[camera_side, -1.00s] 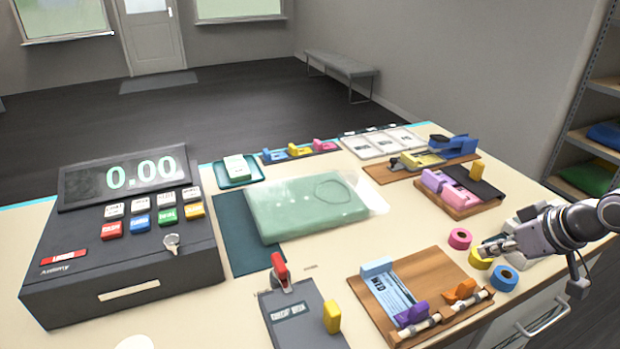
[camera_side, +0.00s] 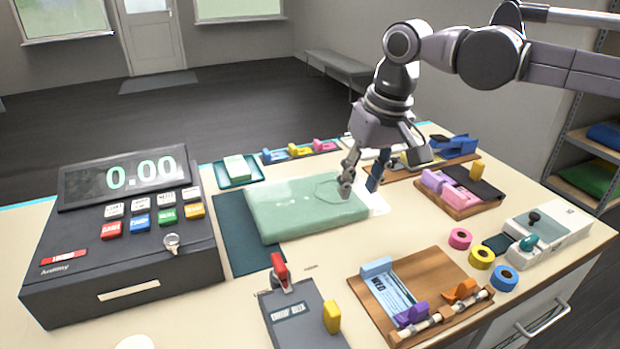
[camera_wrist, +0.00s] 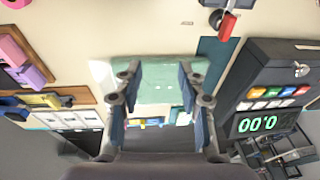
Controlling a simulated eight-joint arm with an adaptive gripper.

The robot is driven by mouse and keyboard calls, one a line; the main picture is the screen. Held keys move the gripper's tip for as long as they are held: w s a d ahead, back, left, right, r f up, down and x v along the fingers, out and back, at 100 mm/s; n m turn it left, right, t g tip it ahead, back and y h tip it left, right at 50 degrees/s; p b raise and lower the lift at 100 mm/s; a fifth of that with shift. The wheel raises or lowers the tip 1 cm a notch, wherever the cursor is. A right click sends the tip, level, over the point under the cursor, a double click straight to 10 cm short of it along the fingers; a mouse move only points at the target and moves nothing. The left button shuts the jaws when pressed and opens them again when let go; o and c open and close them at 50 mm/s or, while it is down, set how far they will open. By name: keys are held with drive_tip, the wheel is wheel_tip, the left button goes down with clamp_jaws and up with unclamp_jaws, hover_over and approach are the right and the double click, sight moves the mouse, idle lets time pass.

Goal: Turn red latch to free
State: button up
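The red latch (camera_side: 279,266) stands upright at the back left corner of a dark grey drop box (camera_side: 297,318) at the front of the counter. In the wrist view the red latch (camera_wrist: 228,23) shows at the top, right of centre. My gripper (camera_side: 360,184) is open and empty, above the right end of a green folded garment in a clear bag (camera_side: 300,212). It is behind and to the right of the red latch, well apart from it. In the wrist view the spread fingers of my gripper (camera_wrist: 157,88) frame the green bag.
A yellow tab (camera_side: 332,316) stands on the drop box's right side. A dark cash register (camera_side: 130,270) stands to the left. A wooden board with coloured clips (camera_side: 437,265) lies to the right, near tape rolls (camera_side: 481,258). Bare counter lies between bag and board.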

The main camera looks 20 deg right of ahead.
drive_tip(key=g+h, duration=0.1)
drive_tip(key=g, duration=0.1)
approach(279, 261)
drive_tip(key=shift+w+f, duration=0.1)
drive_tip(key=shift+f, duration=4.4)
clamp_jaws()
